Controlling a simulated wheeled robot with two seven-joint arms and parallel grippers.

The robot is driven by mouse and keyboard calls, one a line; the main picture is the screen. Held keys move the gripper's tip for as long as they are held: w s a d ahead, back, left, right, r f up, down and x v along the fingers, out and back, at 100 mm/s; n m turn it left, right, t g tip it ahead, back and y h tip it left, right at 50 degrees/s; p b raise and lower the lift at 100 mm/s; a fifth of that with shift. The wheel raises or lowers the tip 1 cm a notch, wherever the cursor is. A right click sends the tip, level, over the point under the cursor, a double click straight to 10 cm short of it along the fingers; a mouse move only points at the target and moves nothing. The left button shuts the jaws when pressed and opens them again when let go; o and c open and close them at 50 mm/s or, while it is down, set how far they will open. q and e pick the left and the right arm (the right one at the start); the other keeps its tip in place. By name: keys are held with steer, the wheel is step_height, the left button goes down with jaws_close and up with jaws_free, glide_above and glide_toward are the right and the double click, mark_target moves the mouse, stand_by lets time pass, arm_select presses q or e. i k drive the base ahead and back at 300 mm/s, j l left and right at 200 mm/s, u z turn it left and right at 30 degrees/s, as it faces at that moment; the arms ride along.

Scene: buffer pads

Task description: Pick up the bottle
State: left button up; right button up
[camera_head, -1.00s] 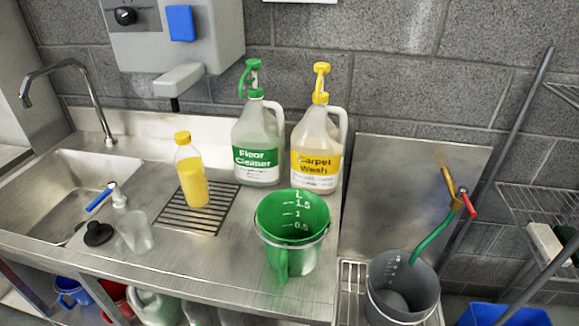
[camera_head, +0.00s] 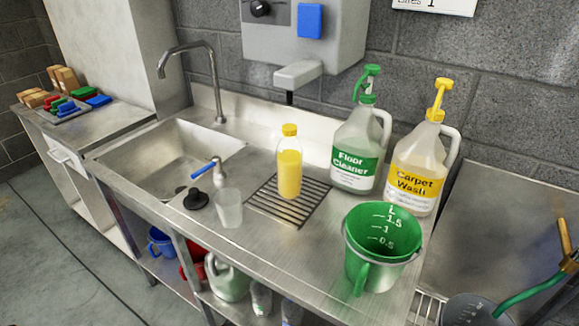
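A clear bottle with a yellow cap and yellow liquid (camera_head: 289,172) stands upright on the dark drain grate (camera_head: 262,208) in the steel counter. Two larger jugs stand behind it to the right: one labelled Floor Cleaner (camera_head: 357,150) with a green pump, one labelled Carpet Wash (camera_head: 418,172) with a yellow pump. Neither of my grippers shows in the head view.
A green measuring bucket (camera_head: 372,262) stands at the counter's right front. Bare steel lies before the grate.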

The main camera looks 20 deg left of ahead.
mark_target(288, 152)
steer(key=i+j, duration=0.1)
steer(key=j, duration=1.95)
steer(key=i+z, duration=0.05)
steer(key=i, duration=0.05)
